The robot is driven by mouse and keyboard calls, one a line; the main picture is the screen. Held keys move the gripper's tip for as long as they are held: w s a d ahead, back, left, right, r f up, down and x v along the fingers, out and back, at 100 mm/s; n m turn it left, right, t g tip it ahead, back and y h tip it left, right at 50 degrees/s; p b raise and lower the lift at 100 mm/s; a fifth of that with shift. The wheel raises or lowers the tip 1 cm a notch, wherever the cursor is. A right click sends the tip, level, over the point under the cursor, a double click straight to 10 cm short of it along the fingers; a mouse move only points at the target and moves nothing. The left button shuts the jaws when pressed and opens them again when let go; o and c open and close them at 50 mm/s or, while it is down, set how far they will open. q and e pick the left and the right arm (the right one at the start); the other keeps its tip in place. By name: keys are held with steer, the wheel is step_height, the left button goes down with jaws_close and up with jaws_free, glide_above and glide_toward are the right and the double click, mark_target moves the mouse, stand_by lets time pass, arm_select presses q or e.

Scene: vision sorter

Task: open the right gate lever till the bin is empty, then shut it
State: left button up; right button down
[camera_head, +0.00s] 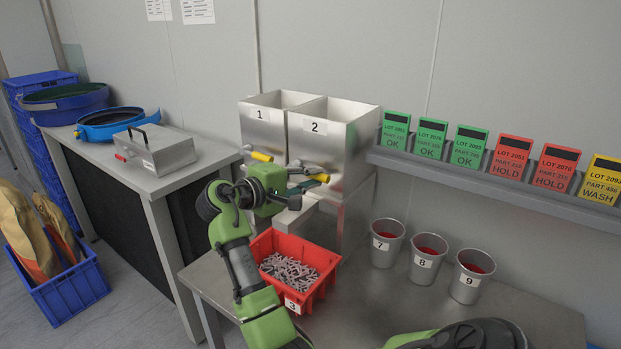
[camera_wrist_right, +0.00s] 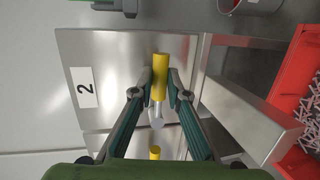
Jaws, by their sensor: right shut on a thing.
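Two steel bins stand at the back, bin 1 (camera_head: 259,125) on the left and bin 2 (camera_head: 330,141) on the right. Bin 2's lever has a yellow handle (camera_head: 321,178), seen closely in the wrist view (camera_wrist_right: 159,72). My right gripper (camera_head: 306,180) is shut around this handle, with a finger on each side (camera_wrist_right: 161,92). Bin 1's yellow-handled lever (camera_head: 262,157) is free. A red bin labelled 3 (camera_head: 293,301) sits below, holding many small grey parts. The floors of the steel bins are hidden. My left gripper is not in view.
Cups 7 (camera_head: 387,246), 8 (camera_head: 427,261) and 9 (camera_head: 470,278) stand right of the red bin. A shelf (camera_head: 500,187) of coloured lot cards runs along the wall. A side bench at left holds a metal box (camera_head: 160,153) and blue-rimmed sieves.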

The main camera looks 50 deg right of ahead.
steer(key=c, duration=2)
jaws_free()
steer(key=shift+w+a+f, duration=0.1)
steer(key=shift+a, duration=0.05)
steer(key=shift+o, duration=0.2)
steer(key=a+r, duration=0.2)
steer(key=a, duration=0.9)
steer(key=shift+w+a+r, duration=0.15)
steer(key=shift+w+a, duration=0.2)
steer(key=shift+w, duration=0.05)
